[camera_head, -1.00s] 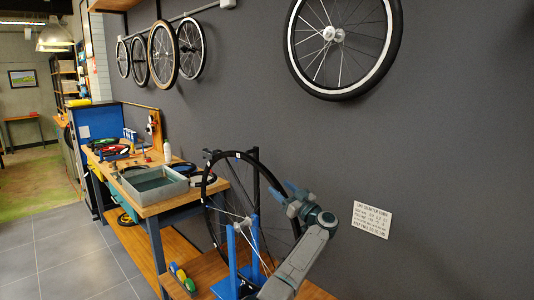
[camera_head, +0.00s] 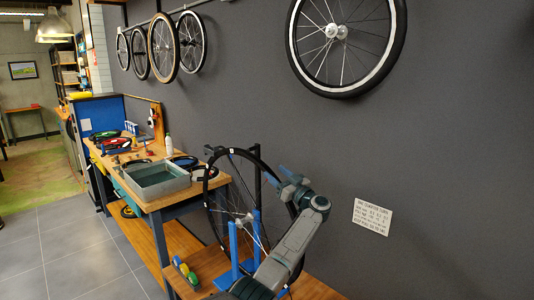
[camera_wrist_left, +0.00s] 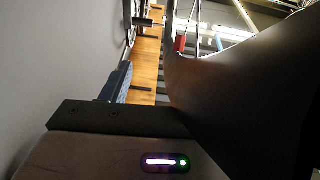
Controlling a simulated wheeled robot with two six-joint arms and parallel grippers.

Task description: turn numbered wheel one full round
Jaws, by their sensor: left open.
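The numbered wheel (camera_head: 207,188) is a black-rimmed spoked wheel with small white marks on its rim. It stands upright in a blue stand (camera_head: 235,248) in the head view. My left gripper (camera_head: 279,165) has blue fingers and is open beside the upper right part of the wheel, with nothing between the fingers. I cannot tell whether it touches the rim. My left arm hides the lower right of the wheel. The left wrist view is mostly filled by dark and grey parts close to the camera. My right gripper is not in view.
A wooden workbench (camera_head: 141,205) with a grey metal tray (camera_head: 177,187) stands left of the wheel. The dark wall behind carries a white sign (camera_head: 372,217) and hanging wheels (camera_head: 395,45).

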